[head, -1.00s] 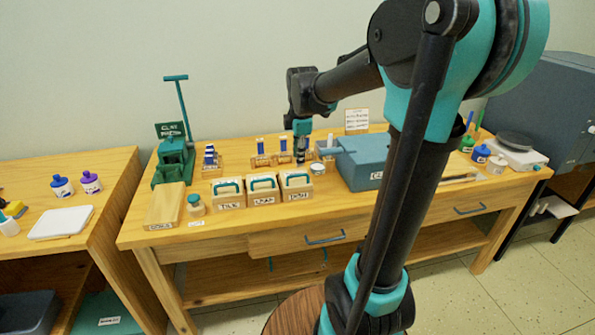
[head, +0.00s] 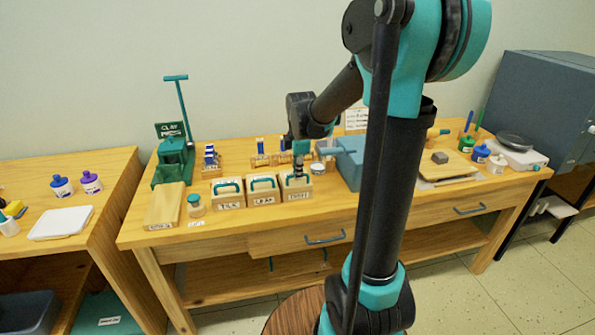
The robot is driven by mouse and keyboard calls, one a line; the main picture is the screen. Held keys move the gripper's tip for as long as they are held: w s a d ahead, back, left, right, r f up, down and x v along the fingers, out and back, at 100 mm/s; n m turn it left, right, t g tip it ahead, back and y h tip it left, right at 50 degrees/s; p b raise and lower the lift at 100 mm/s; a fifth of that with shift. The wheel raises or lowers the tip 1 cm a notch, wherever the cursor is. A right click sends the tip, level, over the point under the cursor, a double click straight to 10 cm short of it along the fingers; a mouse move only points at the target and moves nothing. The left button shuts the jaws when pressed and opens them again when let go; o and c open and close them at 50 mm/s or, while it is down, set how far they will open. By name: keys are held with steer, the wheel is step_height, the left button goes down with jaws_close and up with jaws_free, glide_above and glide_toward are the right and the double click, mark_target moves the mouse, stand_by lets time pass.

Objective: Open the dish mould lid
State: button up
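Three wooden moulds with teal lid handles stand in a row near the table's front edge. The rightmost one, whose label seems to read "DISH", is the dish mould (head: 298,192). Its lid looks down, and its handle is partly hidden by my gripper. The leaf mould (head: 264,193) is in the middle and the tile mould (head: 229,195) is on the left. My gripper (head: 297,175) points down at the top of the dish mould, at its handle. The fingers are too small to tell whether they are open, shut or touching the handle.
A teal clay press (head: 174,158) stands at the back left. A blue-grey box (head: 349,164) is close right of the dish mould, partly behind my arm. A small jar (head: 195,205) and wooden board (head: 164,206) lie left. A board with a grey block (head: 440,158) is on the right.

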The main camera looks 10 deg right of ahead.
jaws_close()
steer(key=shift+w+r, duration=0.1)
steer(key=shift+r, duration=0.05)
steer(key=shift+w+r+g, duration=0.55)
steer(key=shift+w+g, duration=0.05)
steer(key=shift+g, duration=0.1)
steer(key=w+r, duration=0.4)
steer(key=w, duration=0.4)
steer(key=w+f, duration=0.4)
steer(key=w, duration=0.6)
steer(key=shift+w+a, duration=0.4)
steer(key=shift+a, duration=0.05)
